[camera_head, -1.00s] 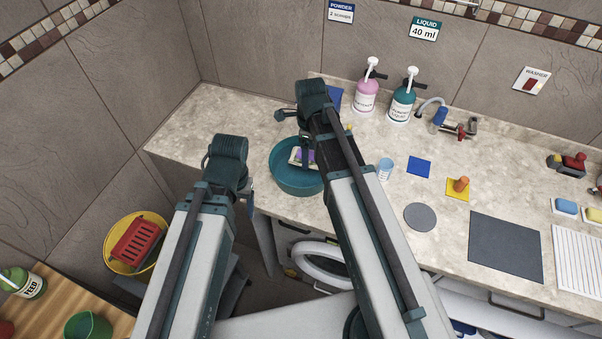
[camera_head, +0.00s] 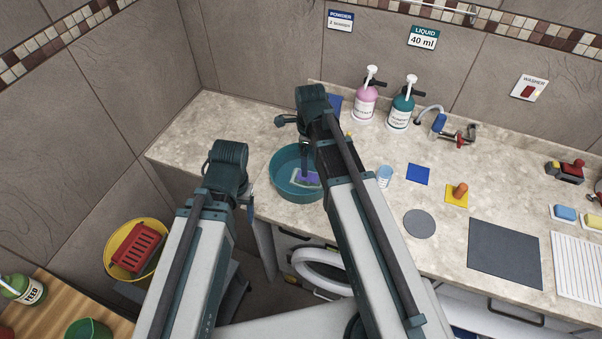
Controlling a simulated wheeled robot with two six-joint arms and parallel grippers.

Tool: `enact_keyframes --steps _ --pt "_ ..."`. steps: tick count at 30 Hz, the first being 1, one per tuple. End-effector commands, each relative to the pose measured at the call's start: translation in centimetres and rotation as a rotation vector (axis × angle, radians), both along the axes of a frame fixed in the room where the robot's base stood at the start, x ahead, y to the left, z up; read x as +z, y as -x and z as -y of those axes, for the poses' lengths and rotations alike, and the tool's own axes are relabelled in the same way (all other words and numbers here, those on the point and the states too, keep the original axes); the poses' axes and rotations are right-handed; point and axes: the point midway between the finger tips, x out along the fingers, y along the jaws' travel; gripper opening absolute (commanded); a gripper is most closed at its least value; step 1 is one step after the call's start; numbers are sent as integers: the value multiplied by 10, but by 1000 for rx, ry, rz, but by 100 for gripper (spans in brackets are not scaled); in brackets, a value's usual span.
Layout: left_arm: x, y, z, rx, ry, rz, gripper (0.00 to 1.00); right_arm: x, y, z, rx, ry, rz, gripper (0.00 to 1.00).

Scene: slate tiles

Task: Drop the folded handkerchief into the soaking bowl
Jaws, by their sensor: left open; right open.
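The teal soaking bowl (camera_head: 285,190) stands on the counter near its front left edge. The folded handkerchief (camera_head: 306,178), purple with a pale edge, lies inside the bowl, partly hidden by my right arm. My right gripper (camera_head: 304,168) points down over the bowl, above the handkerchief. It is open and apart from the cloth, though my arm partly hides its fingers. My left gripper (camera_head: 249,207) hangs to the left of the bowl, before the counter edge, open and empty; its fingers are mostly hidden behind its wrist.
A small cup (camera_head: 385,176) stands right of the bowl. Pink (camera_head: 365,103) and teal (camera_head: 400,115) pump bottles stand behind, beside a tap (camera_head: 457,136). A grey disc (camera_head: 419,223) and dark mat (camera_head: 505,252) lie to the right. The counter's left end is clear.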

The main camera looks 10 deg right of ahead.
Motion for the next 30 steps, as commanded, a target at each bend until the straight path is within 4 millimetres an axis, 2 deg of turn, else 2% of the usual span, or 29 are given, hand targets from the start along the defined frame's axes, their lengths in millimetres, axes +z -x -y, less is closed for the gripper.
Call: enact_keyframes --steps 1,21,25,30 --pt "11 0 0 0 0 0 71 11 0 0 0 0 0 100" --pt "110 0 0 15 2 0 71 110 0 0 0 0 0 100" --pt "123 0 0 13 2 0 71 123 0 0 0 0 0 100" --pt "126 0 0 12 2 -2 71 126 0 0 0 0 0 100"
